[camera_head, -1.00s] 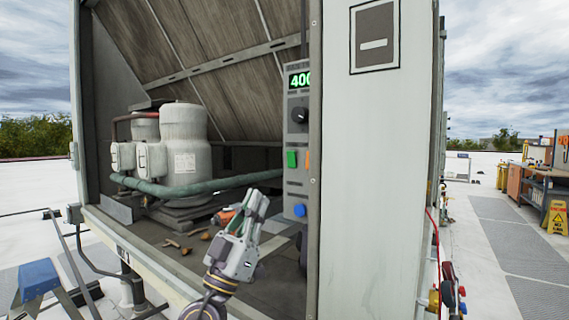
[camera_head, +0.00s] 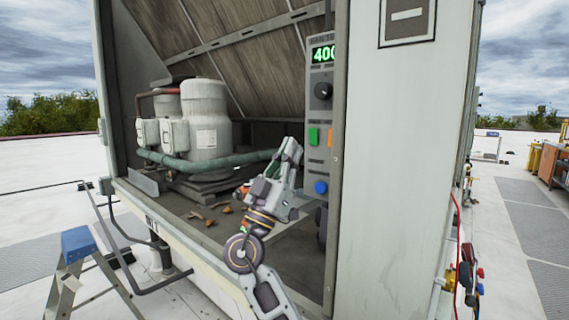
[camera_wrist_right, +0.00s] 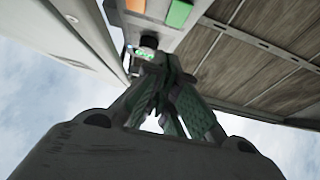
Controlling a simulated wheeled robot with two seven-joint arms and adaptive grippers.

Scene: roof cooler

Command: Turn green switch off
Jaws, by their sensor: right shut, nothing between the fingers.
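The green switch (camera_head: 314,136) is on the grey control panel (camera_head: 322,88) inside the cooler, left of an orange switch (camera_head: 331,137) and above a blue knob (camera_head: 321,187). My right gripper (camera_head: 290,148) is shut and empty, just left of the green switch and a little lower in the head view. Whether it touches the panel cannot be told. In the right wrist view, the gripper (camera_wrist_right: 160,65) points up toward the panel, where a green block (camera_wrist_right: 179,13) and an orange-white block (camera_wrist_right: 135,5) show above the fingertips. My left gripper is not in view.
The cooler's pale side wall (camera_head: 385,180) stands right of the panel. Grey tanks (camera_head: 206,120) with a green pipe (camera_head: 220,161) are behind left. A stepladder (camera_head: 78,243) stands at lower left.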

